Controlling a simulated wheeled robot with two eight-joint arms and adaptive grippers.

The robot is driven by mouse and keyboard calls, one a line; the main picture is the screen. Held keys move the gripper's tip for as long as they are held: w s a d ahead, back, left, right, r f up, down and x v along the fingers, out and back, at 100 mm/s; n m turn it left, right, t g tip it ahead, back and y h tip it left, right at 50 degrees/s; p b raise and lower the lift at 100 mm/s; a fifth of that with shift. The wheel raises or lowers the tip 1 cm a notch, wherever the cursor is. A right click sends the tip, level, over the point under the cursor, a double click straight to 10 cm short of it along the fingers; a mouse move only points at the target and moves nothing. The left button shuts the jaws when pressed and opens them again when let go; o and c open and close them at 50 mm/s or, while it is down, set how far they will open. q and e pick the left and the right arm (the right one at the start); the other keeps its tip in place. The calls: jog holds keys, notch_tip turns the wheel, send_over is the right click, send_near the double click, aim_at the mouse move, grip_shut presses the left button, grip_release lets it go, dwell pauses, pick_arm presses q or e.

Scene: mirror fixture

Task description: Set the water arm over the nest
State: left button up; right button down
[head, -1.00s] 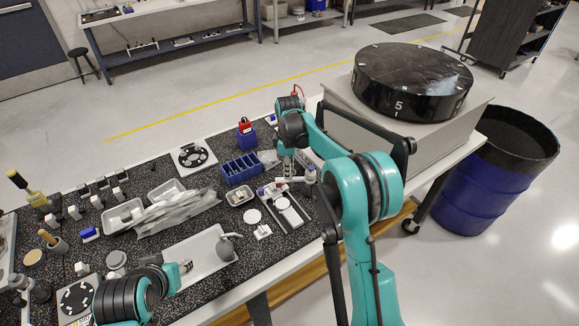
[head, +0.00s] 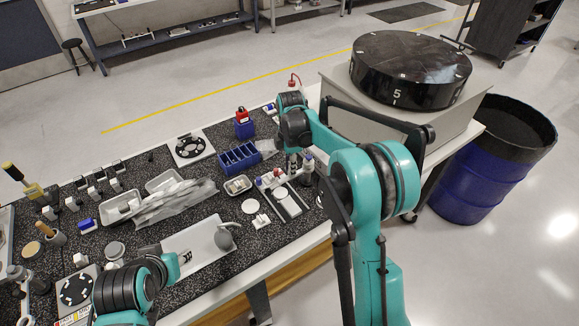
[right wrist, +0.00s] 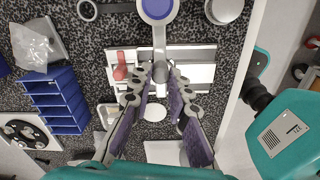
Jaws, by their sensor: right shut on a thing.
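My right gripper (head: 292,172) is low over the pale fixture plate (head: 289,203) near the table's front edge. In the right wrist view its fingers (right wrist: 159,74) are shut on the end of the grey water arm (right wrist: 159,40). The water arm runs from a round blue-capped pivot (right wrist: 157,9) at the top of that view. The plate (right wrist: 200,54) lies beneath, with a red part (right wrist: 120,66) at its left. A white disc on the plate (head: 281,192) looks like the nest; the fingers hide how the arm end sits over it. My left gripper (head: 184,258) is by the white tray; its jaws are unclear.
Blue bins (head: 239,158) stand left of the fixture. A loose white disc (head: 250,206) and a white tray (head: 205,243) lie nearer. A black turntable (head: 408,70) on a grey box stands beyond, with a blue drum (head: 482,185) on the floor.

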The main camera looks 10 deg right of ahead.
dwell(0.3)
jog(key=c, duration=1.4)
grip_release()
jog(key=shift+s+d, duration=0.1)
jog(key=shift+c, duration=0.2)
jog(key=shift+r, duration=0.1)
notch_tip(320, 180, up, 12)
jog(key=s+f+m+t+b, duration=0.2)
jog(key=s+m+t+b, duration=0.3)
jog(key=s+m, duration=0.75)
jog(key=s+d+f+m+t+b, duration=0.1)
jog(key=s+f+m+b, duration=0.3)
jog(key=s+f, duration=0.7)
jog(key=s+m+t, duration=0.1)
jog(key=s+m, duration=0.1)
jog(key=s, duration=0.2)
jog(key=shift+d+m, duration=0.2)
jog(key=shift+m, duration=0.15)
